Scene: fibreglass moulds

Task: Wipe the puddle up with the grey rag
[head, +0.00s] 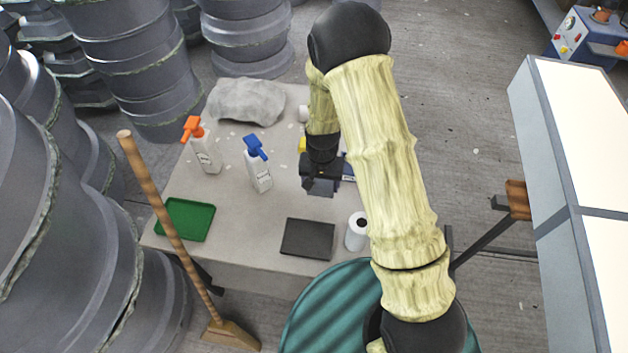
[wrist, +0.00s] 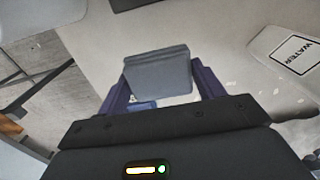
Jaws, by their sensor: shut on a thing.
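My gripper (head: 322,184) is over the right part of the pale table, shut on a blue-grey folded rag (head: 320,190). In the wrist view the rag (wrist: 158,72) sits between the two dark blue fingers of my gripper (wrist: 163,82), above the pale tabletop. I cannot tell whether the rag touches the table. I cannot make out a puddle in either view; my arm and gripper hide part of the table. Small pale flecks lie on the tabletop.
A blue-topped spray bottle (head: 258,165) stands left of my gripper, an orange-topped one (head: 202,148) farther left. A dark flat slab (head: 307,239), a white roll (head: 357,232) and a green tray (head: 186,220) lie nearer the front. A grey lump (head: 245,101) sits behind. A broom (head: 170,225) leans at left.

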